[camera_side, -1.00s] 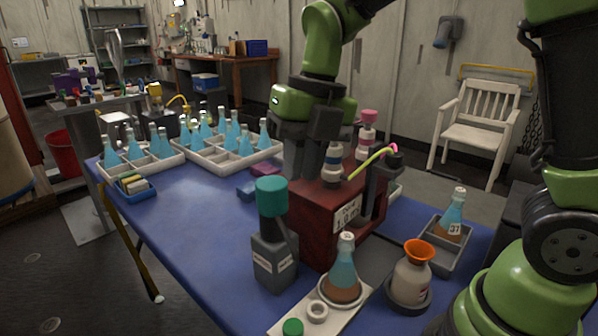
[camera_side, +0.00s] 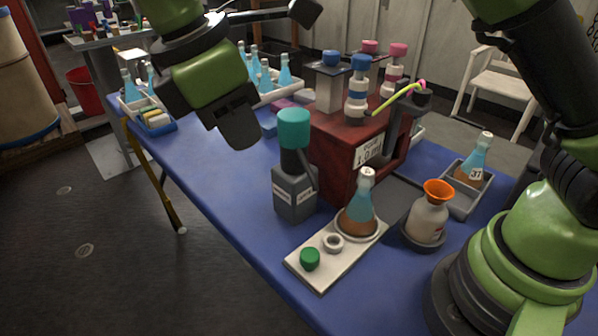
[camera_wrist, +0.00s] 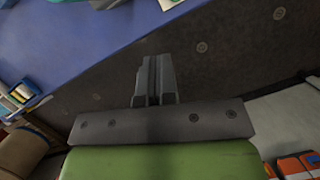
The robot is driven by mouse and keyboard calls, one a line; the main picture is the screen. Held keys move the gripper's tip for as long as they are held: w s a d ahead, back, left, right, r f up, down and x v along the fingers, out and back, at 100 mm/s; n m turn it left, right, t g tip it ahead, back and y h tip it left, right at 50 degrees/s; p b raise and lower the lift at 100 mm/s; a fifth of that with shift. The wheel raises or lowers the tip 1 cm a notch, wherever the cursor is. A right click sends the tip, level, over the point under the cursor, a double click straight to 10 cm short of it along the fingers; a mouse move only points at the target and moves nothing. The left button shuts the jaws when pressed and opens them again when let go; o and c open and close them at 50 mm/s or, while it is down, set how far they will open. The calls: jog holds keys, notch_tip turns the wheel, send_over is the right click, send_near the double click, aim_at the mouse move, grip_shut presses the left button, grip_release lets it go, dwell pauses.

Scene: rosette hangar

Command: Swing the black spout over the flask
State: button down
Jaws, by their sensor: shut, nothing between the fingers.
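The flask (camera_side: 358,215) holds blue over brown liquid and stands in a ring on a white board, with a pale cap. Left of it, a grey bottle (camera_side: 294,197) has a teal top (camera_side: 294,128) and a dark spout-like piece (camera_side: 311,172) slanting down its right side. A black arm (camera_side: 391,130) with a yellow-green tube stands at the red box. I cannot tell for sure which dark part is the spout; neither is visibly over the flask. My gripper (camera_side: 240,143) is shut and empty, left of the teal top and apart from it. The wrist view shows its closed fingers (camera_wrist: 155,75).
The red box (camera_side: 333,156) carries several capped bottles. A white bottle with an orange funnel (camera_side: 429,212) stands right of the flask. A grey tray (camera_side: 464,188) holds another flask. The blue tabletop (camera_side: 240,205) is clear at its front left.

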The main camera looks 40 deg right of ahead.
jog(key=s+d+f, duration=0.2)
jog(key=d+f, duration=0.4)
jog(key=f, duration=0.3)
jog(key=shift+d, duration=0.3)
jog(key=shift+s, duration=0.1)
jog(key=shift+s+d+n, duration=0.15)
jog(key=shift+d+n, duration=0.1)
jog(key=shift+n, duration=0.15)
